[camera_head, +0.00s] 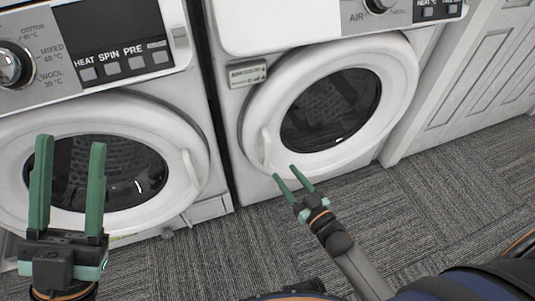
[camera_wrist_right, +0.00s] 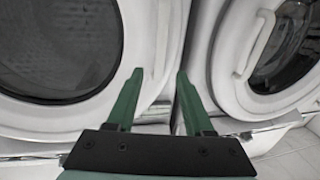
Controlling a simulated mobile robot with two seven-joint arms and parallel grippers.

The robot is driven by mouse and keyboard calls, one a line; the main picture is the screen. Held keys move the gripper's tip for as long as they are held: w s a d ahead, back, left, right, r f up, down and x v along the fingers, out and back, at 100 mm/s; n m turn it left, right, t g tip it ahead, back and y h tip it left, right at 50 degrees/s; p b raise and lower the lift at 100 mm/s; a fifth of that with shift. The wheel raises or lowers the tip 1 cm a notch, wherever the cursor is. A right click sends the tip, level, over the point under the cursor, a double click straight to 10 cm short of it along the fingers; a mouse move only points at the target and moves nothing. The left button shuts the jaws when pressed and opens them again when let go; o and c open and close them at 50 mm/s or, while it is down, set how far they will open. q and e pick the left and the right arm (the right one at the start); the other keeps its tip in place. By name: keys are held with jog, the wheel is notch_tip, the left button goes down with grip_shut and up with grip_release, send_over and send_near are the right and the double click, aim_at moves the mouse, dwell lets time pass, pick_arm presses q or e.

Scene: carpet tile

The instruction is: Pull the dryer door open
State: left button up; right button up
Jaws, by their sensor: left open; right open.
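The dryer is the white machine on the right in the head view. Its round door (camera_head: 400,95) has a dark glass window and looks shut. A white upright handle (camera_head: 266,148) sits on the door's left edge; it also shows in the right wrist view (camera_wrist_right: 255,45). My right gripper (camera_head: 285,172) is open and empty, close to the handle's lower end in the picture; contact cannot be told. In its wrist view, the fingers (camera_wrist_right: 158,78) are left of the handle. My left gripper (camera_head: 70,143) is open and empty in front of the left machine's door.
A washer with a control panel (camera_head: 110,60) stands left of the dryer, a narrow dark gap between them. Its round door (camera_head: 185,115) looks shut and has a handle (camera_head: 191,170) on its right side. A white panelled cabinet (camera_head: 475,90) is at right. Grey carpet (camera_head: 440,190) lies clear in front.

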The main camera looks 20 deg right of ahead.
aim_at(269, 153)
jog(key=b+x, duration=0.3)
jog(key=x, duration=0.7)
jog(key=shift+w+a, duration=0.1)
pick_arm(q)
notch_tip(269, 153, down, 3)
jog(key=shift+w+d+f+n, duration=0.1)
jog(key=shift+f+n, duration=0.05)
jog(key=shift+n, duration=0.25)
pick_arm(e)
grip_shut()
dwell(0.5)
